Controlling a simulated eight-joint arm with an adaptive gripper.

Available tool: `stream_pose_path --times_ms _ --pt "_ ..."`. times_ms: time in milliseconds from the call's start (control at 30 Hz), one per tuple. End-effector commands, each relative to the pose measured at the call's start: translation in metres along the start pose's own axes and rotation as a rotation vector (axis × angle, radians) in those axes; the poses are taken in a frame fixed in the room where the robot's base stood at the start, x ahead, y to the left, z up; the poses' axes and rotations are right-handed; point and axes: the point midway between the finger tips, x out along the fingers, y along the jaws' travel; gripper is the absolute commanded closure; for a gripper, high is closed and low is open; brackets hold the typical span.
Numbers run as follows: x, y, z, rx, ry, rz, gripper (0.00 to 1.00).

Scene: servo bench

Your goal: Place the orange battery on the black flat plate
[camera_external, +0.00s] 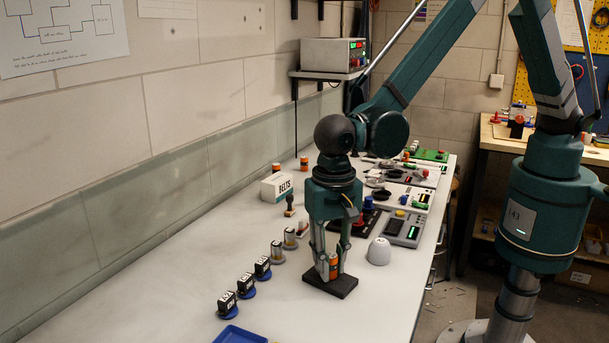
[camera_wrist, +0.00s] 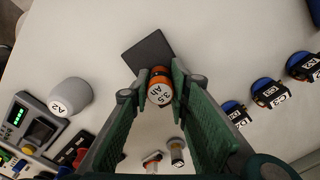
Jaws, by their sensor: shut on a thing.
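My gripper (camera_external: 326,268) is shut on an upright orange battery (camera_external: 333,266) with a dark band. In the wrist view the battery (camera_wrist: 159,87) shows its white top marked "3.5 Ah" between my green fingers (camera_wrist: 162,92). The black flat plate (camera_external: 341,289) lies on the bench under the fingers. In the wrist view the plate (camera_wrist: 147,52) extends beyond the battery, toward the top of the picture. The battery appears over or at the plate's edge; whether its bottom touches the plate I cannot tell.
A white cup-like piece marked A2 (camera_wrist: 71,96) stands beside the plate; it also shows in the external view (camera_external: 379,251). Several labelled pieces on blue bases (camera_external: 246,286) stand to the left. A white BELTS box (camera_external: 277,187) and a blue tray (camera_external: 238,335) are on the bench.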

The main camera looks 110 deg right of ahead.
Motion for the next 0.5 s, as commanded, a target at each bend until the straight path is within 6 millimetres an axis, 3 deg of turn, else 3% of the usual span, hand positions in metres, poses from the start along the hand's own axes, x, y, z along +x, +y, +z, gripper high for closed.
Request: stream_pose_path --times_ms 133,167,233,500 --pt "0.0039 0.0 0.0 0.0 0.0 0.0 0.95" --pt "0.0032 0.0 0.0 0.0 0.0 0.0 0.77" --pt "0.0028 0.0 0.0 0.0 0.0 0.0 0.68" --pt "0.0026 0.0 0.0 0.0 0.0 0.0 0.66"
